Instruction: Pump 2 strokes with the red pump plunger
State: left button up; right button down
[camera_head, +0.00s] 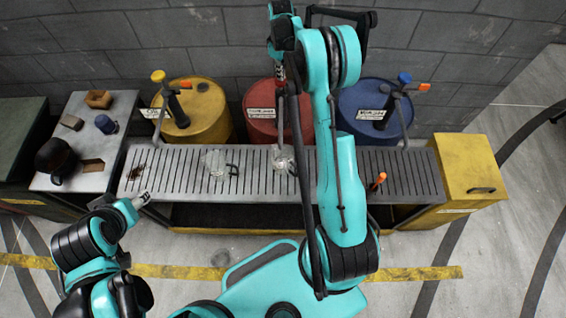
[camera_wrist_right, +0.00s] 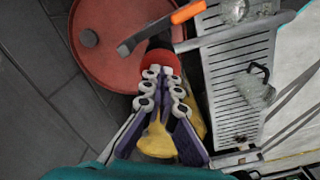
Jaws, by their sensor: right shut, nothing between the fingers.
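The red drum (camera_head: 262,130) stands behind the grated bench, partly hidden by my right arm; it also shows in the right wrist view (camera_wrist_right: 95,65). The red pump plunger's round knob (camera_wrist_right: 165,62) sits on the pump in the right wrist view. My right gripper (camera_wrist_right: 165,74) is shut and empty, its fingertips right at the knob and overlapping its edge; I cannot tell whether they touch. In the head view the right gripper (camera_head: 281,66) is over the red pump, mostly hidden by its arm. My left gripper (camera_head: 142,199) hangs before the bench's front left; its jaws are too small to judge.
A yellow drum (camera_head: 203,115) and a blue drum (camera_head: 368,128) flank the red one. Glass jugs stand on the grate, one under the red pump (camera_head: 284,160) and one to its left (camera_head: 215,163). A yellow cabinet (camera_head: 470,170) stands at right. The red pump's orange-tipped spout (camera_wrist_right: 188,12) juts nearby.

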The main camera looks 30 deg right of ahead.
jog(key=shift+f+b, duration=0.4)
jog(key=shift+f, duration=0.3)
jog(key=shift+f+b, duration=0.3)
jog(key=shift+f, duration=0.1)
jog(key=shift+r, duration=0.1)
jog(key=shift+r+p, duration=1.95)
jog(key=shift+r, duration=1.65)
jog(key=shift+f, duration=0.1)
